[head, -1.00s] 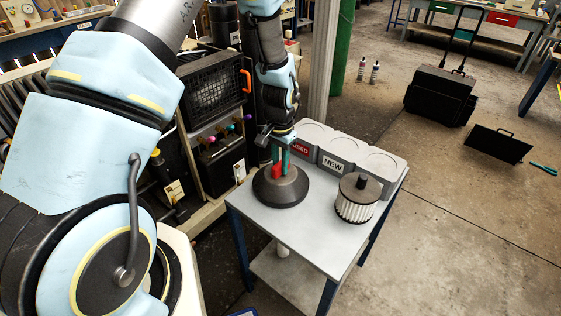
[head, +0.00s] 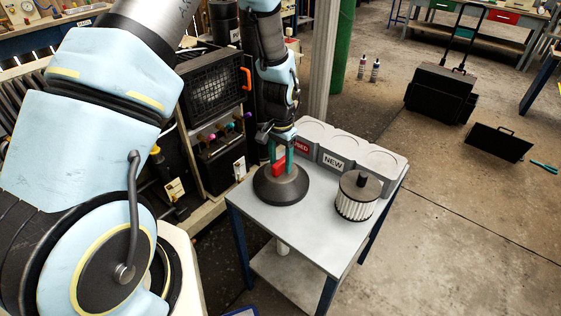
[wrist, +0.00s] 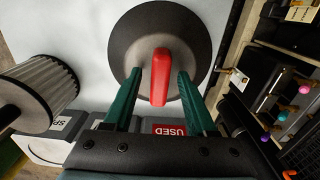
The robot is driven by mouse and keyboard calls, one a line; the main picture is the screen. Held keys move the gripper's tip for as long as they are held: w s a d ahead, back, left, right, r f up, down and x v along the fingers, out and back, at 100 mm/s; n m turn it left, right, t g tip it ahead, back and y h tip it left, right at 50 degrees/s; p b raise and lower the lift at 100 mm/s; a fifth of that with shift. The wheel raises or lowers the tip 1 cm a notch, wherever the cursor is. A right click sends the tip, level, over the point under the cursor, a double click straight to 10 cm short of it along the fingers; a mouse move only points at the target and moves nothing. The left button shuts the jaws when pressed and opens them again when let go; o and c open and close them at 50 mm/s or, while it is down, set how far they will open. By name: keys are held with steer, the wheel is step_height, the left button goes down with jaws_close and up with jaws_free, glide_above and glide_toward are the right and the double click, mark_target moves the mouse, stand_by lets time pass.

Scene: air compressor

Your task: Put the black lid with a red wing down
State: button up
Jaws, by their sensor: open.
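The black lid (head: 284,191) rests on the grey table top at its left side, with its red wing (head: 278,169) standing up from the middle. The lid also shows in the wrist view (wrist: 200,52), where the red wing (wrist: 160,77) lies between the two green fingers. My gripper (head: 279,160) is just above the lid. Its fingers (wrist: 153,92) are open, one on each side of the wing, with a gap on both sides in the wrist view. The lid's underside is hidden.
A pleated filter (head: 355,203) with a black top stands on the table (head: 308,240), right of the lid. A shelf with black equipment (head: 215,150) stands close on the left. The table's front is clear.

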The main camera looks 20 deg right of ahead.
step_height(320, 180, up, 12)
steer(key=b, duration=0.3)
steer(key=s+a+r+n, duration=0.1)
steer(key=a+n, duration=0.2)
steer(key=a, duration=0.7)
steer(key=s+a+r+n+t, duration=0.1)
steer(key=a+n, duration=0.3)
steer(key=a, duration=0.6)
steer(key=s+a+r+n, duration=0.2)
steer(key=a+r+n, duration=0.1)
steer(key=a, duration=0.7)
steer(key=shift+s+r+n+t, duration=0.2)
steer(key=shift+s+n+t, duration=0.1)
steer(key=shift+n, duration=0.2)
